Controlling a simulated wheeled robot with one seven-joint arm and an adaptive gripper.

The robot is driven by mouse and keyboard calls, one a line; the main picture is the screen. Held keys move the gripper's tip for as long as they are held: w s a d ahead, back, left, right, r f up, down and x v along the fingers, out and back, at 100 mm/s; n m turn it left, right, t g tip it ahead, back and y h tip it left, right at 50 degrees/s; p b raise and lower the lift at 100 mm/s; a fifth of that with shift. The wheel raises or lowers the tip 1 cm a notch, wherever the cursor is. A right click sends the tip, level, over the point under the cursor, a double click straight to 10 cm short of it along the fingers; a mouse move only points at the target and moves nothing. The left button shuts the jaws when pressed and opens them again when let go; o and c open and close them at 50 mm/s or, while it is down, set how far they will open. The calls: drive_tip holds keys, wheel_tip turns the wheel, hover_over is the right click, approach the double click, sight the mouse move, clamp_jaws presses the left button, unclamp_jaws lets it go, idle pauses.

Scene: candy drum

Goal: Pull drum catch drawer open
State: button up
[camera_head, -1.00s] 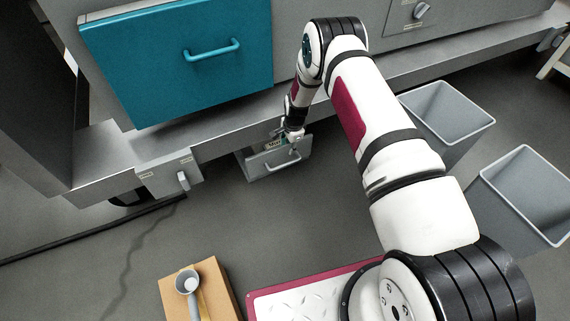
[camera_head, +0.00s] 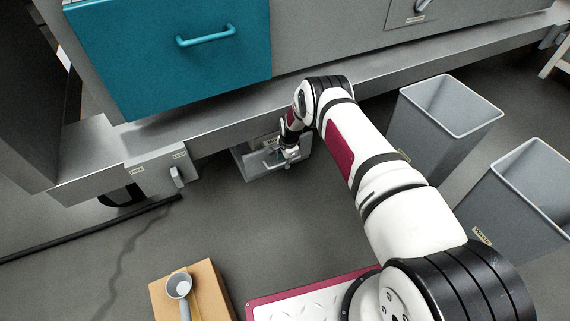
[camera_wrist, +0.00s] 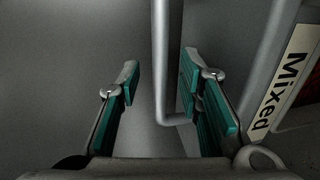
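The grey drum catch drawer (camera_head: 244,168) sits low under the machine's ledge and stands partly out, its open top showing. Its bar handle (camera_wrist: 167,45) is on the front face. My gripper (camera_head: 288,154) is at the drawer front, reaching down over it. In the wrist view my gripper (camera_wrist: 160,80) is open, with the handle bar between its teal-padded fingers. The bar is nearer the right finger, and gaps show on the left. A "Mixed" label (camera_wrist: 283,88) shows at the right. My wrist hides part of the drawer in the head view.
A blue drawer (camera_head: 170,65) with its own handle is above the ledge (camera_head: 215,125). Two grey bins (camera_head: 440,110) (camera_head: 520,190) stand at the right. A cardboard box (camera_head: 210,295) with a grey scoop (camera_head: 179,288) is in front. Floor before the drawer is clear.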

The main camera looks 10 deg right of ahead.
drive_tip(key=shift+f, duration=0.3)
clamp_jaws()
